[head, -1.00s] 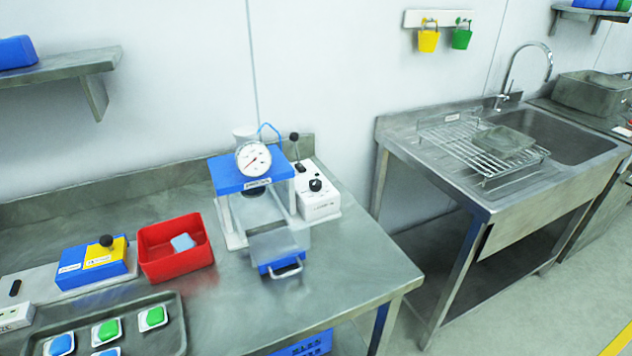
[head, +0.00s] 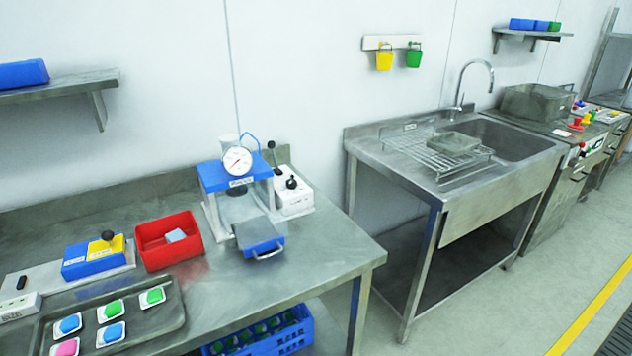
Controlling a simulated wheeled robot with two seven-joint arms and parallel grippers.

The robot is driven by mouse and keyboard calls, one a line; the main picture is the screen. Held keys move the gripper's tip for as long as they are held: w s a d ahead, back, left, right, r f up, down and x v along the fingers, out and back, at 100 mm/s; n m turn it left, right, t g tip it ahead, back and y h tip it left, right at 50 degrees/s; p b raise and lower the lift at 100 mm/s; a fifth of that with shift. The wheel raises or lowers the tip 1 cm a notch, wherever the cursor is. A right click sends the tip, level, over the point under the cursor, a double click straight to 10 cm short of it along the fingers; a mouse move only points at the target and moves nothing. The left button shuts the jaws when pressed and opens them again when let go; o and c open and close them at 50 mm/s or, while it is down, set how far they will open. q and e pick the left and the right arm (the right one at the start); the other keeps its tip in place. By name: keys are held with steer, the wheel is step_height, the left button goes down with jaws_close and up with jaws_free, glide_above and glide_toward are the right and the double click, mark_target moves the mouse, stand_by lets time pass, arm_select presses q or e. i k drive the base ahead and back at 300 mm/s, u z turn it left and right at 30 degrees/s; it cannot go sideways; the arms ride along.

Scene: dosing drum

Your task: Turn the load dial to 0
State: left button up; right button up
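No label that I can read names a load dial. A black round knob (head: 291,184) sits on a white control box (head: 295,204) at the right of the blue-topped press (head: 222,177) on the left bench; its setting is too small to read. A black-knobbed lever (head: 272,146) stands by the box. A round white gauge (head: 237,161) with a red needle is on top of the press. On the far right counter, small red, yellow and green controls (head: 585,121) show, too small to make out. Neither of my grippers is in view.
The steel bench (head: 330,262) also holds a red bin (head: 168,241), a blue-and-yellow block (head: 95,257) and a tray (head: 160,318) of coloured pieces. A sink unit (head: 500,190) with a wire rack stands to the right. Open floor (head: 500,305) lies in front of it.

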mark_target(291, 183)
steer(key=z, duration=0.85)
steer(key=i, duration=0.8)
steer(key=u, duration=2.45)
